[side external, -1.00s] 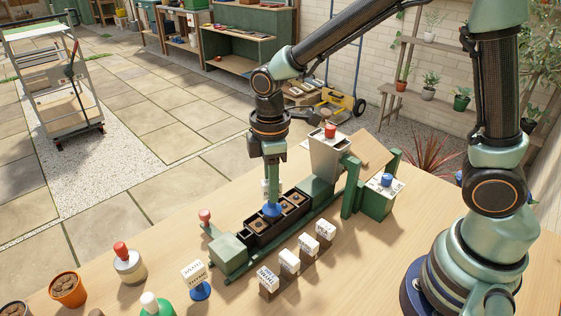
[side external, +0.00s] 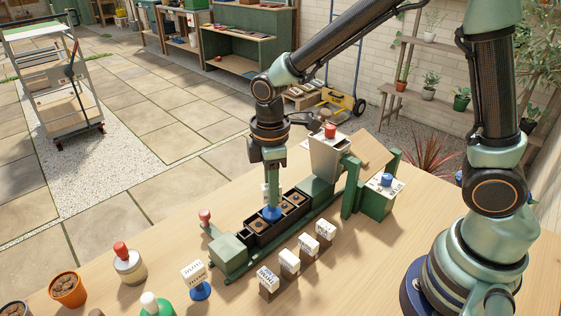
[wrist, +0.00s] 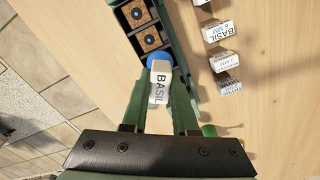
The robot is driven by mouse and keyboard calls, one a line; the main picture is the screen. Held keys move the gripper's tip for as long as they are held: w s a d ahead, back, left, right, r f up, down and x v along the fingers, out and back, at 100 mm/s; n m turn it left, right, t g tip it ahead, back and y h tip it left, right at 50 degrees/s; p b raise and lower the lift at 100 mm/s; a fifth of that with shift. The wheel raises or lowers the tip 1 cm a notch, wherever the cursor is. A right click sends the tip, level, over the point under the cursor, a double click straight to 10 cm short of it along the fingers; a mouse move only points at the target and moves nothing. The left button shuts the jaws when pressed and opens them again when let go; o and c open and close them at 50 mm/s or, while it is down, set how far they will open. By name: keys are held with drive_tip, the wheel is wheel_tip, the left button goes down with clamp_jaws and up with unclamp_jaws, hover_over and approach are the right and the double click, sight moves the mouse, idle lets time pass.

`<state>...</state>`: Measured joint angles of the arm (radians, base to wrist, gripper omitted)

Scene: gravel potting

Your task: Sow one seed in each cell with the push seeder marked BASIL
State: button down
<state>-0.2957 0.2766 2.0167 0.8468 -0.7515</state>
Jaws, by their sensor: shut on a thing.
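My gripper (side external: 271,196) is shut on the push seeder, whose blue foot (side external: 271,213) is over the black cell tray (side external: 256,239). In the wrist view my gripper (wrist: 160,92) has a finger on each side of the seeder's white body (wrist: 159,82), which reads BASIL. The blue foot covers part of the tray's near end there. Two cells with brown soil and a dark central hole show beyond it.
Another blue-footed piece (side external: 196,279) and a terracotta pot (side external: 68,290) stand nearer.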

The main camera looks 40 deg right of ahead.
idle(0.8)
drive_tip(key=shift+r, duration=1.45)
drive_tip(key=shift+a+f, duration=0.3)
drive_tip(key=shift+a, duration=0.35)
drive_tip(key=shift+a+f, duration=0.3)
drive_tip(key=shift+a, duration=0.3)
drive_tip(key=shift+a+f, duration=0.3)
drive_tip(key=shift+a, duration=0.35)
drive_tip(key=shift+f, duration=0.65)
